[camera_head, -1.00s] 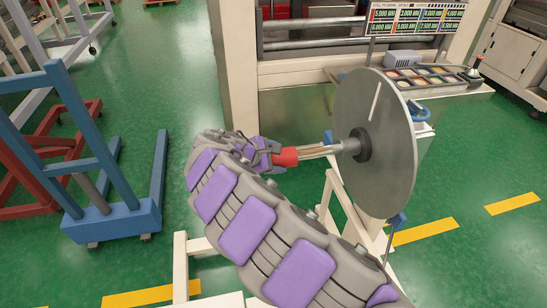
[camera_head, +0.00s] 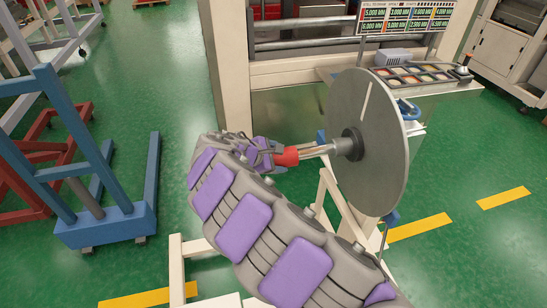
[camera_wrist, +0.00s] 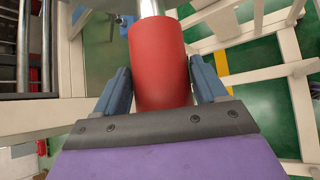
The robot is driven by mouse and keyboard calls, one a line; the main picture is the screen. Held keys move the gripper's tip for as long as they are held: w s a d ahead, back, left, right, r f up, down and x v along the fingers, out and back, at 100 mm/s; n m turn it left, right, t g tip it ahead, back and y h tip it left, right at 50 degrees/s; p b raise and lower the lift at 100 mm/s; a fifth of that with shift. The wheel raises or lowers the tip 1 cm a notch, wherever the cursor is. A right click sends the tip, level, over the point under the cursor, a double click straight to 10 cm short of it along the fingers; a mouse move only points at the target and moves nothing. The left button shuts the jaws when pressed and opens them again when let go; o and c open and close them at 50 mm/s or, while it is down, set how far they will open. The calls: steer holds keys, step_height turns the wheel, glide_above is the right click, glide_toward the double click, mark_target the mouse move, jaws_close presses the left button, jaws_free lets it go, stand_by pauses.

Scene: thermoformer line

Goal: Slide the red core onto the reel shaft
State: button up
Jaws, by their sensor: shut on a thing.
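The red core (camera_head: 285,157) is a short red cylinder, held at the free left end of the reel shaft (camera_head: 318,149). In the wrist view the red core (camera_wrist: 160,62) lies between the blue fingers of my gripper (camera_wrist: 161,84), which is shut on it. The metal shaft (camera_wrist: 151,8) shows straight beyond the core's far end, roughly in line with it. I cannot tell how far the shaft reaches inside the core. In the head view my gripper (camera_head: 265,153) is partly hidden by my purple-padded arm. A large grey disc (camera_head: 372,145) stands at the shaft's right end.
A cream stand (camera_head: 335,205) is under the reel. A cream machine (camera_head: 225,70) with a tray of coloured buttons (camera_head: 415,73) stands behind. A blue frame (camera_head: 110,225) stands at left. Green floor is open between the frame and the machine.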

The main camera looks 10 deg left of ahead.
mark_target(316, 150)
steer(key=shift+w+d+p, duration=0.45)
steer(key=shift+w+d, duration=0.45)
steer(key=shift+d, duration=1)
steer(key=shift+w+d+p, duration=0.45)
steer(key=shift+w+d, duration=0.5)
steer(key=shift+d, duration=1)
steer(key=shift+w+d+p, duration=0.45)
steer(key=shift+w+d, duration=0.45)
steer(key=shift+d, duration=1)
steer(key=o, duration=1.4)
steer(key=shift+o, duration=0.2)
steer(key=shift+a, duration=0.1)
steer(key=shift+s+a+r, duration=0.15)
steer(key=shift+s+r, duration=0.05)
steer(key=shift+r, duration=0.05)
steer(key=p+v, duration=0.1)
steer(key=v, duration=1.5)
steer(key=shift+a, duration=0.25)
steer(key=shift+s+r, duration=0.1)
